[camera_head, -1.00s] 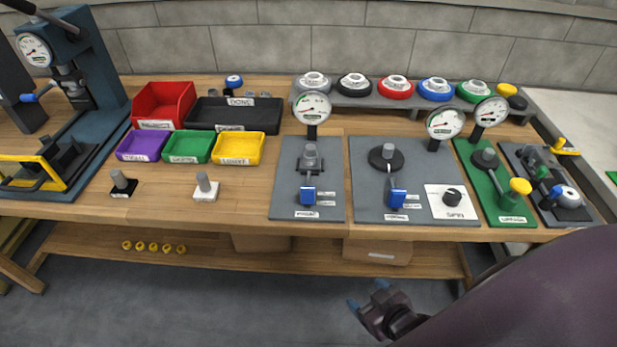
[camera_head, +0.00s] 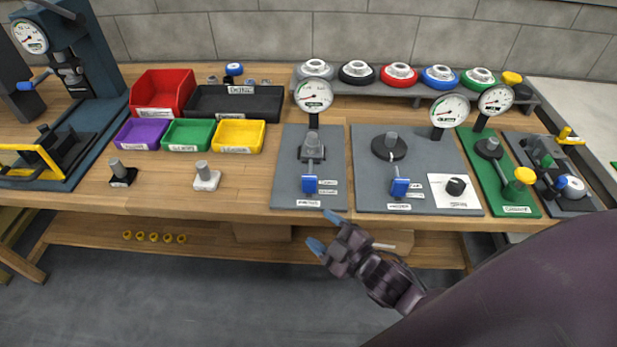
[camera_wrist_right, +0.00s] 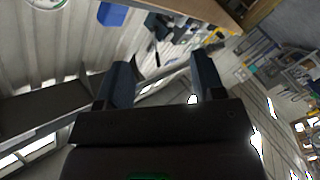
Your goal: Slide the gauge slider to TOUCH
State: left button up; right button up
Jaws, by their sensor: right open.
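Two grey plates carry blue slider handles with small white labels beside them. One blue handle (camera_head: 310,184) is on the left plate (camera_head: 333,200), and the other blue handle (camera_head: 400,188) is on the wider right plate (camera_head: 440,150). The label words are too small to read, so I cannot tell which marks TOUCH. A round dial gauge (camera_head: 314,95) stands behind the left plate and another gauge (camera_head: 450,110) behind the right plate. My right gripper (camera_head: 324,232) is open and empty, in front of the bench edge below the left plate, apart from both handles. My left gripper is not in view.
A white card with a black knob (camera_head: 456,187) lies on the right plate. A green plate (camera_head: 515,196) with a yellow-topped handle is further right. Coloured bins, including a yellow bin (camera_head: 239,135), stand left. A lower shelf (camera_head: 215,245) runs under the bench.

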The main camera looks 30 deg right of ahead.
jog(key=w+a+r+n+g+y+b, duration=0.1)
jog(key=w+a+r+n+g+y, duration=0.15)
jog(key=a+r+n+y, duration=0.7)
jog(key=w+a+r+n+g+y, duration=0.15)
jog(key=n+g+y, duration=0.3)
jog(key=n, duration=1.05)
notch_tip(320, 180, up, 2)
jog(key=n+g+h+b, duration=0.3)
jog(key=n+g+h, duration=0.6)
jog(key=n+h, duration=1.5)
send_over(310, 177)
jog(key=n+y, duration=0.5)
jog(key=y, duration=0.1)
jog(key=shift+a+n, duration=0.15)
jog(key=shift+n, duration=0.2)
notch_tip(310, 177, down, 11)
jog(key=shift+r+b, duration=0.2)
jog(key=shift+b, duration=0.45)
